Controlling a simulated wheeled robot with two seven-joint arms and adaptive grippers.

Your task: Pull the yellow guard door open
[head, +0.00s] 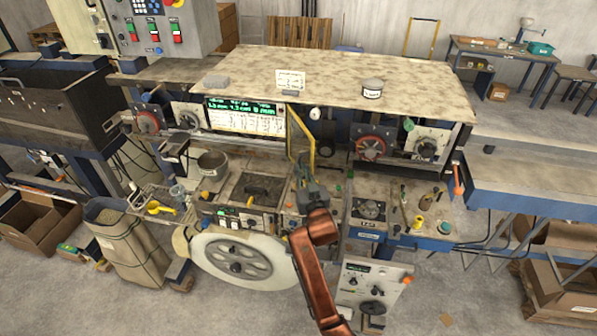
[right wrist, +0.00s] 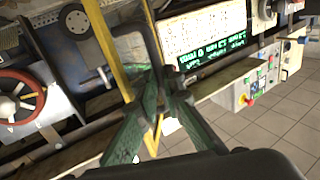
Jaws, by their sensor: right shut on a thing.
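The yellow guard door (head: 313,152) is a narrow yellow frame at the middle of the machine, right of the green-lit display. It stands at an angle to the machine's front. In the right wrist view its yellow bar (right wrist: 106,45) runs down to my fingers. My right gripper (head: 302,172) is at the lower part of the door, shut on it. Its two green fingers (right wrist: 166,88) come together by the yellow frame in the right wrist view; the exact contact is partly hidden. My left gripper is not in view.
The display panel (head: 245,117) is left of the door. A red handwheel (head: 370,148) is to its right. A stone-like top (head: 330,65) overhangs behind. A large white reel (head: 238,262) and a control box (head: 372,285) stand in front, below. Small tools crowd the bench.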

